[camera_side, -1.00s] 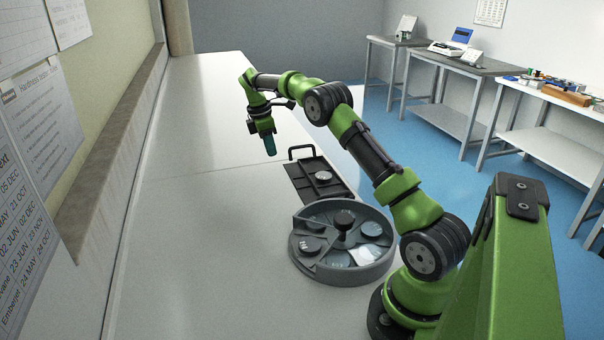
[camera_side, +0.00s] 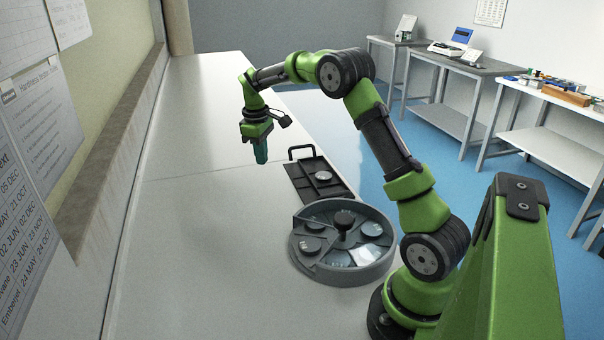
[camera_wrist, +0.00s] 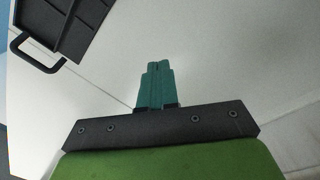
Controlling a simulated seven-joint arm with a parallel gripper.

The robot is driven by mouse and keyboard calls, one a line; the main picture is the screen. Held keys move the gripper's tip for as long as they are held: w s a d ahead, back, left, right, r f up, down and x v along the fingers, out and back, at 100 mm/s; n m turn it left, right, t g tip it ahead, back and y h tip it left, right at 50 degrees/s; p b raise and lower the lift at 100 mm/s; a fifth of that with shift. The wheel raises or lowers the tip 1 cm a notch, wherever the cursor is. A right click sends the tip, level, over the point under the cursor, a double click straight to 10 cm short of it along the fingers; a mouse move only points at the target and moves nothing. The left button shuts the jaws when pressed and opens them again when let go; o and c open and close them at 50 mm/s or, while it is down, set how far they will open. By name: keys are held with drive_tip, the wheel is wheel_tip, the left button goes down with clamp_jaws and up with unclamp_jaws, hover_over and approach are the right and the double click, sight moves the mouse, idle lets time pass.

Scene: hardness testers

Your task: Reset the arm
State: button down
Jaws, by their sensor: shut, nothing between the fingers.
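My gripper (camera_side: 261,153) hangs above the white bench in the side view, its teal fingers pointing down. It is left of the dark tray and apart from it. In the wrist view the teal fingers (camera_wrist: 158,68) are together with nothing between them, over bare bench surface. My arm is bent with its elbow raised, reaching from the base at the lower right.
A dark tray (camera_side: 302,182) with a handle holds a round metal disc (camera_side: 323,176). The tray's corner also shows in the wrist view (camera_wrist: 85,28). A round grey carousel (camera_side: 312,270) with several discs stands nearer my base. The bench (camera_side: 200,220) is clear on the left.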

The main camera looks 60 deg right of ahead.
drive_tip(key=s+a+r+m+t+y, duration=0.1)
drive_tip(key=s+a+r+m+t, duration=0.2)
drive_tip(key=s+a, duration=0.8)
drive_tip(key=s+a+r+m+t+y, duration=0.1)
drive_tip(key=s+a+r+t, duration=0.3)
drive_tip(key=s+a+r, duration=0.4)
drive_tip(key=shift+s+a+m+y, duration=0.4)
drive_tip(key=shift+s+a+m, duration=0.5)
drive_tip(key=shift+s+a, duration=1.65)
drive_tip(key=shift+w+a, duration=0.25)
